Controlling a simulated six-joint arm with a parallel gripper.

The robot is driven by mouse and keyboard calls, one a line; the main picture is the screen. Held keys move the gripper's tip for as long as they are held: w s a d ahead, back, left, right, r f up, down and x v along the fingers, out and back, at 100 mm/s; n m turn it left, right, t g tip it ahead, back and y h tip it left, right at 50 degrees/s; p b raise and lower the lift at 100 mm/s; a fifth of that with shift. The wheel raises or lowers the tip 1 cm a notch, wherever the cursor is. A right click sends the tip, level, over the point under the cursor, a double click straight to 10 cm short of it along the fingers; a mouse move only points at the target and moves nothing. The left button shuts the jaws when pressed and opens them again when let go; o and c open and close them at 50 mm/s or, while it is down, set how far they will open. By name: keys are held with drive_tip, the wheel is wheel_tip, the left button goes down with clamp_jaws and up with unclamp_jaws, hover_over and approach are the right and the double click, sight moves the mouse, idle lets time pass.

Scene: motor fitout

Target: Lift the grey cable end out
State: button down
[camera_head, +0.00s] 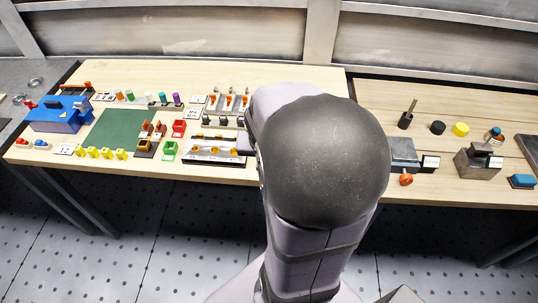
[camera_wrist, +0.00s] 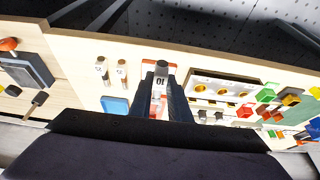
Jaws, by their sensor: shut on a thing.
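In the wrist view my gripper (camera_wrist: 161,98) has its two dark fingers closed around a slim upright piece. The piece is the grey cable end (camera_wrist: 162,66), with a dark grey round top and a white tag with dark marks below it. Its lower part is hidden between the fingers, so I cannot tell whether it touches anything underneath. In the head view my arm's large grey joint covers the gripper and the cable end.
Two small tagged pieces (camera_wrist: 111,71) and a blue block (camera_wrist: 115,105) are left of the fingers in the wrist view. A metal tray (camera_wrist: 226,89) lies close on the right. The head view shows a blue housing (camera_head: 58,116) and a green mat (camera_head: 124,130) at left.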

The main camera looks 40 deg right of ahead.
drive_tip(key=shift+s+a, duration=0.9)
wheel_tip(320, 180, up, 5)
drive_tip(key=p, duration=0.4)
idle(0.5)
